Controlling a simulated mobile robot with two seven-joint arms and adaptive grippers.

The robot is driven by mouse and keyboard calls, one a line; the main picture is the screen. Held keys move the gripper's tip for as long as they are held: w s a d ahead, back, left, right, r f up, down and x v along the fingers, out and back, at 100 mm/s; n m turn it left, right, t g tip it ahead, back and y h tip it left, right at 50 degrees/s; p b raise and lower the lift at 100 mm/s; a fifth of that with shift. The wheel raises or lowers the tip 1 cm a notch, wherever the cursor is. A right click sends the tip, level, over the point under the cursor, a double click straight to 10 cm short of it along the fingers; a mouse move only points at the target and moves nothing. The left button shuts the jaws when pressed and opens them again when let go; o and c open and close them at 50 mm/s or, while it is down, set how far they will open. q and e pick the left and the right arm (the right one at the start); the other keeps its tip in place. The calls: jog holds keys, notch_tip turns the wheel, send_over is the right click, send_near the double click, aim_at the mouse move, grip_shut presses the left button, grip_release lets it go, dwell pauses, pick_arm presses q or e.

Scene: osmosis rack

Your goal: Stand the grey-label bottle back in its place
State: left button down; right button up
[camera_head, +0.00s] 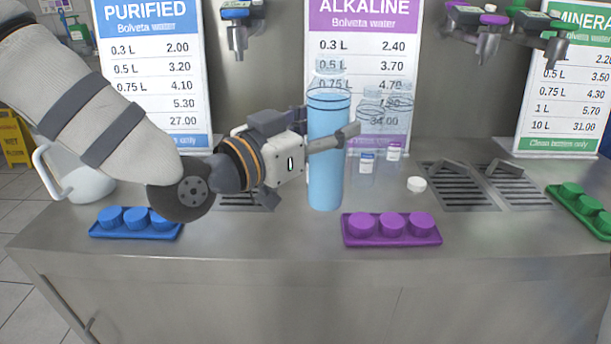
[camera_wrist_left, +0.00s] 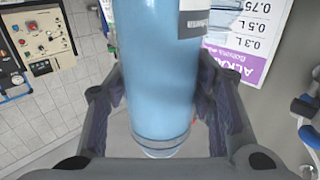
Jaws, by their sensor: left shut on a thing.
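My left gripper (camera_head: 333,140) is shut around a tall bottle (camera_head: 327,175) filled with blue liquid, holding it upright in front of the ALKALINE sign. In the left wrist view the bottle (camera_wrist_left: 160,70) stands between the two fingers (camera_wrist_left: 162,115). Part of a pale and grey label (camera_wrist_left: 194,22) shows on it there; in the head view no label shows on it. I cannot tell whether its base touches the counter. Behind it to the right stand clear bottles, one with a blue-and-white label (camera_head: 367,158) and one with a purple-and-white label (camera_head: 394,150). My right gripper is not in view.
The steel counter (camera_head: 270,235) carries a blue cap tray (camera_head: 135,233), a purple one (camera_head: 391,241) and a green one (camera_head: 580,212). A white cap (camera_head: 416,184) lies right of the bottles. Drain grates (camera_head: 462,198) are farther right. A white jug (camera_head: 85,183) stands left. Taps overhang the back.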

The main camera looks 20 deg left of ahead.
pick_arm(q)
jog(key=w+a+f+b, duration=0.1)
jog(key=w+a+f, duration=0.2)
jog(key=f, duration=0.6)
jog(key=shift+a+f+b, duration=0.25)
jog(key=shift+a+b, duration=0.15)
jog(key=shift+a, duration=0.05)
jog(key=c, duration=0.7)
grip_release()
jog(key=shift+f, duration=0.1)
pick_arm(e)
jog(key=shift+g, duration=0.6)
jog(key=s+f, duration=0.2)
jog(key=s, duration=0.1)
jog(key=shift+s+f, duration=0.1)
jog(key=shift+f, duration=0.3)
pick_arm(q)
jog(key=p+v, duration=0.1)
jog(key=v, duration=0.5)
jog(key=p+v, duration=0.1)
jog(key=v, duration=0.5)
jog(key=shift+r, duration=0.25)
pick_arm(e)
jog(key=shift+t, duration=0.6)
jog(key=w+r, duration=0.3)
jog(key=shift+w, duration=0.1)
